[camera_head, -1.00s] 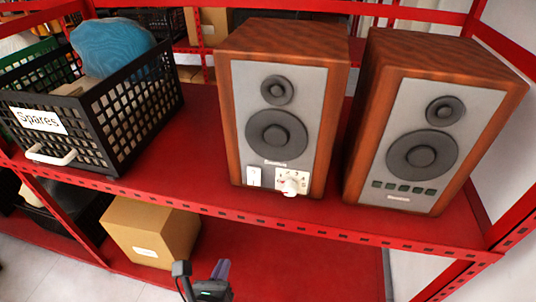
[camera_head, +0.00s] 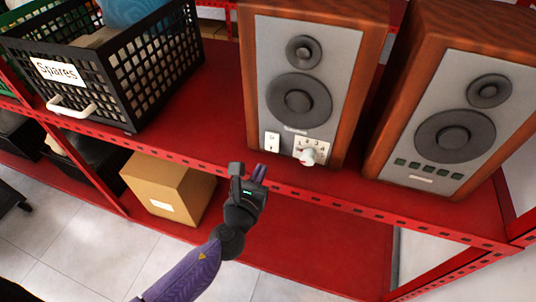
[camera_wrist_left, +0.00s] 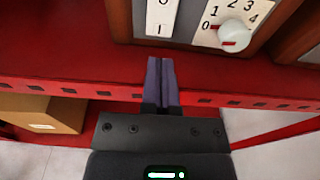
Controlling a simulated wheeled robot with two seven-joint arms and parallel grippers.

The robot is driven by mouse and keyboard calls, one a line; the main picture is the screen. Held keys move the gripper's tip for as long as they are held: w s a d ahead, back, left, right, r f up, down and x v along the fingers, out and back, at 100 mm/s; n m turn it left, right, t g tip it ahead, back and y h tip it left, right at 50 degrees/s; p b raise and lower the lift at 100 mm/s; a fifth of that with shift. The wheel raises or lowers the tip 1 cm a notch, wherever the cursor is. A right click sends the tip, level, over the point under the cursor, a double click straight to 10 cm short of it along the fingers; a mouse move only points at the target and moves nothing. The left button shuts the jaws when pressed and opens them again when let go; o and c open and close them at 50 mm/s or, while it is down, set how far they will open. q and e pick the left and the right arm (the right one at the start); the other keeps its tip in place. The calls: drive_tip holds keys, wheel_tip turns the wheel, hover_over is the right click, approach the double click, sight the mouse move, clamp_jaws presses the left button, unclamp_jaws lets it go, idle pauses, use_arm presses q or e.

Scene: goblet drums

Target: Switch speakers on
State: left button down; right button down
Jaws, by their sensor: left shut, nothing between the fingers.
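Two wooden speakers with grey fronts stand on the red shelf: the left speaker (camera_head: 300,80) and the right speaker (camera_head: 450,115). The left one has a white rocker switch (camera_head: 272,141) marked 0 and 1 and a white knob (camera_head: 308,156) on a numbered dial. In the left wrist view the rocker switch (camera_wrist_left: 161,18) is straight ahead of the fingertips, and the knob (camera_wrist_left: 234,34) is to the right with its red mark by 0. My left gripper (camera_head: 248,172) is shut and empty, just in front of the shelf edge and below the switch, apart from it. My right gripper is not in view.
A black basket (camera_head: 130,90) labelled "Spares" stands on the shelf at left. A cardboard box (camera_head: 165,188) sits on the lower shelf (camera_head: 320,240). The perforated front edge of the red shelf (camera_head: 340,203) runs close by my left gripper.

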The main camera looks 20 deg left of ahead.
sight(272, 149)
use_arm(q)
drive_tip(key=w, duration=0.3)
drive_tip(key=w+b, duration=0.1)
drive_tip(key=w, duration=0.1)
drive_tip(key=shift+w+d+f, duration=0.1)
drive_tip(key=shift+w+f, duration=0.25)
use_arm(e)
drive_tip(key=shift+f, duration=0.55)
